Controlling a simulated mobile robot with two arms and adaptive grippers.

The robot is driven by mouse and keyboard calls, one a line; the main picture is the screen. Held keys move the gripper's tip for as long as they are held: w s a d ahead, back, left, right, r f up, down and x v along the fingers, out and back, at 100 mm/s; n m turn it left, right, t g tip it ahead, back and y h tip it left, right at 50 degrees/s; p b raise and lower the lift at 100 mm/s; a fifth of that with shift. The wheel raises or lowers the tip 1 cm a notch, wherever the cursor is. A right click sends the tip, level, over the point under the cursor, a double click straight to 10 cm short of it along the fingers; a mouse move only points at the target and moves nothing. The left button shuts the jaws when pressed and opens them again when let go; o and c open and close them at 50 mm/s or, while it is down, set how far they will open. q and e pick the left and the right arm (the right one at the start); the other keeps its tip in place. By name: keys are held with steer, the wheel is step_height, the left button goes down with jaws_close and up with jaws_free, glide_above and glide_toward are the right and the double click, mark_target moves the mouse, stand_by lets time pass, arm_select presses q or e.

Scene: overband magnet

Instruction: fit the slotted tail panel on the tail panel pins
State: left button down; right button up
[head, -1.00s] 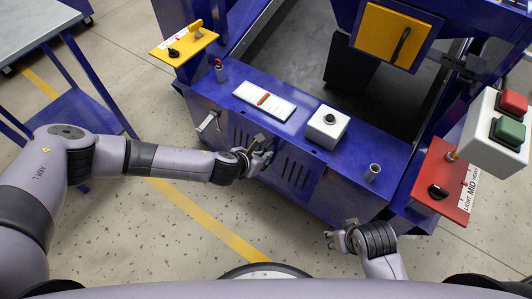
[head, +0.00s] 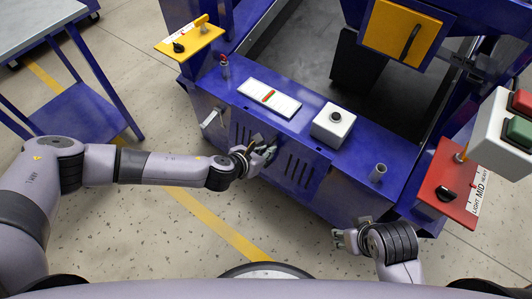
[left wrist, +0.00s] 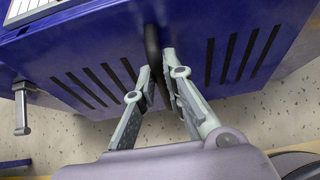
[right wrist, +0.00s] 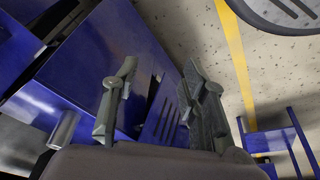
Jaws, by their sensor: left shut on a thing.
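The slotted tail panel (head: 283,163) is blue with two groups of dark slots and stands upright at the front of the blue machine. In the left wrist view, the panel (left wrist: 190,70) has a dark upright handle (left wrist: 152,50) between its slot groups. My left gripper (head: 266,152) has its fingers closed around this handle. My right gripper (head: 342,236) is empty below the machine's right front corner; its fingers stand apart in the right wrist view (right wrist: 162,68). I cannot make out the tail panel pins, so I cannot tell whether the panel sits on them.
The machine's blue top ledge (head: 225,88) carries a white indicator plate (head: 268,98) and a white button box (head: 333,124). A crank handle (head: 211,118) sticks out left of the panel. A red selector plate (head: 446,185) juts out at right. The floor in front is clear.

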arm_select(q)
steer(key=shift+s+a+r+t+b, duration=0.15)
steer(key=shift+r+t+b, duration=0.1)
steer(key=shift+t+b, duration=0.2)
steer(key=shift+h, duration=0.4)
steer(key=shift+f+b, duration=1)
steer(key=shift+f, duration=0.15)
steer(key=shift+w+d+f+b, duration=0.15)
steer(key=shift+f+b, duration=0.1)
steer(key=shift+f, duration=0.15)
steer(key=shift+w+d+f+b, duration=0.1)
steer(key=shift+f+b, duration=0.15)
steer(key=shift+f, duration=0.15)
steer(key=shift+f+b, duration=0.4)
steer(key=shift+f, duration=0.15)
arm_select(e)
steer(key=w+a+r+t+y, duration=0.1)
steer(key=w+a+r+t, duration=0.1)
steer(key=w, duration=0.3)
steer(key=w+a+r+t, duration=0.1)
steer(key=w+r+t, duration=0.3)
steer(key=w+t, duration=0.1)
steer(key=shift+w+a+y, duration=0.35)
steer(key=shift+w+y, duration=0.05)
steer(key=shift+w, duration=0.05)
steer(key=shift+w+r, duration=0.1)
